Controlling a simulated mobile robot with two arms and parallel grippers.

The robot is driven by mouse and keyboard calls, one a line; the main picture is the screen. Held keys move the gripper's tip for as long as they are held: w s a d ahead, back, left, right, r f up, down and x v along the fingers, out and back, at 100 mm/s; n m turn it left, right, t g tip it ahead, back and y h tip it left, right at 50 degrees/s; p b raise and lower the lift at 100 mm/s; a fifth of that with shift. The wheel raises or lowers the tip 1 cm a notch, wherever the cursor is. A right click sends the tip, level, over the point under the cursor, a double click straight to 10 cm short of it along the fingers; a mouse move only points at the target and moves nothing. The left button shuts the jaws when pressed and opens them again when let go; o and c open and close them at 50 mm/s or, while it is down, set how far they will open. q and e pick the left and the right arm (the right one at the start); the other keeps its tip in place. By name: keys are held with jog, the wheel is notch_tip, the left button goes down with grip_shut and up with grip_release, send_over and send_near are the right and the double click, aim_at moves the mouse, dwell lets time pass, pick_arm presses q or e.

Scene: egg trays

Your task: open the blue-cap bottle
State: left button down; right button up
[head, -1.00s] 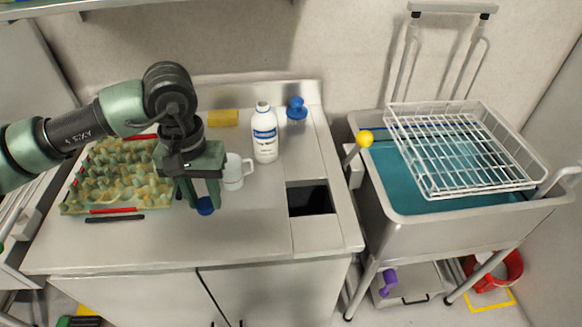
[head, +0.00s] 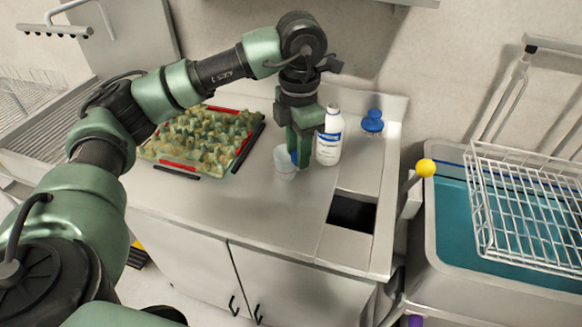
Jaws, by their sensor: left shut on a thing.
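A white bottle (head: 329,146) with a blue label stands upright on the counter; its white neck shows with no cap on it. My left gripper (head: 301,156) points down just left of the bottle, shut on a blue cap (head: 294,157) that is partly hidden by the fingers. A pale mug (head: 283,165) stands right beside the gripper; I cannot tell whether they touch. My right gripper is not in view.
An egg tray (head: 168,160) with red and black sticks around it lies left on the counter (head: 240,205). A blue object (head: 372,121) stands at the back. A dark opening (head: 351,214) is at the right, then a sink with a wire rack (head: 525,210). The front counter is clear.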

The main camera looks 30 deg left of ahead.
pick_arm(q)
jog(key=n, duration=0.3)
jog(key=shift+w+a+r, duration=0.1)
jog(key=shift+a+r, duration=0.05)
jog(key=shift+a, duration=0.25)
jog(key=a+n, duration=0.2)
jog(key=n, duration=0.4)
jog(key=n+b, duration=0.2)
jog(key=n, duration=1.3)
send_over(278, 198)
notch_tip(278, 198, down, 5)
notch_tip(278, 198, down, 8)
jog(key=shift+r+p, duration=0.1)
jog(key=shift+p, duration=0.85)
notch_tip(278, 198, down, 4)
jog(key=shift+f+p, duration=0.1)
jog(key=shift+p, duration=0.3)
jog(key=shift+f, duration=0.35)
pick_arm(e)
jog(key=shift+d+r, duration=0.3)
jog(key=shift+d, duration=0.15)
pick_arm(q)
jog(key=shift+f, duration=0.1)
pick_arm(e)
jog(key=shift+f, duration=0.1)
